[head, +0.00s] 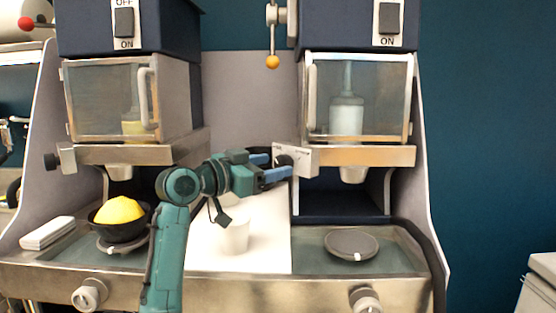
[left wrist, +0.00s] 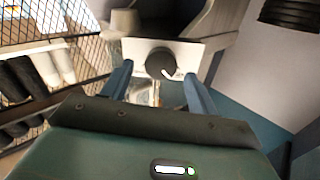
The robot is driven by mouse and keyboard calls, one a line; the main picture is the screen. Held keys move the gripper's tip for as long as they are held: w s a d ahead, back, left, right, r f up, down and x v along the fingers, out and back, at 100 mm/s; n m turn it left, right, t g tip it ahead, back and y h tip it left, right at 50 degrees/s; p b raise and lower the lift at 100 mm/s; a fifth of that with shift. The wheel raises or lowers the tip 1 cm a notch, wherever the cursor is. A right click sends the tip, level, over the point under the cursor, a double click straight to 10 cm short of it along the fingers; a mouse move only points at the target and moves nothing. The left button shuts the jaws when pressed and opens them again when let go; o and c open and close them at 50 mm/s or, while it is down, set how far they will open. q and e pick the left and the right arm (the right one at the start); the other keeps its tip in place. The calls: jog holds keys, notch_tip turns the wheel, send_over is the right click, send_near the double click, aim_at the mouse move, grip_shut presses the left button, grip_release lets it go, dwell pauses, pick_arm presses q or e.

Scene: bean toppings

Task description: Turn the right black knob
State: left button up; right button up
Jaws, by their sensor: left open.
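The right black knob (head: 283,161) sits on a pale plate (head: 302,158) at the left side of the right machine. In the left wrist view the round knob (left wrist: 160,63), with a white mark, lies between my two blue fingertips. My left gripper (head: 280,166) is open, with its fingers pointing at the plate and one on either side of the knob. In the left wrist view a gap shows between each finger and the knob. The fingers partly hide the knob in the head view. My right gripper is not in view.
A left black knob (head: 51,161) is on the left machine. A black bowl (head: 122,229) with yellow contents stands below that machine. A white cup (head: 234,235) stands behind my left arm. An empty dark round plate (head: 351,245) lies below the right machine's spout (head: 354,174).

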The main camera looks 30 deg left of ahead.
pick_arm(q)
jog(key=shift+x, duration=1.35)
jog(key=shift+c, duration=0.2)
jog(key=c, duration=0.9)
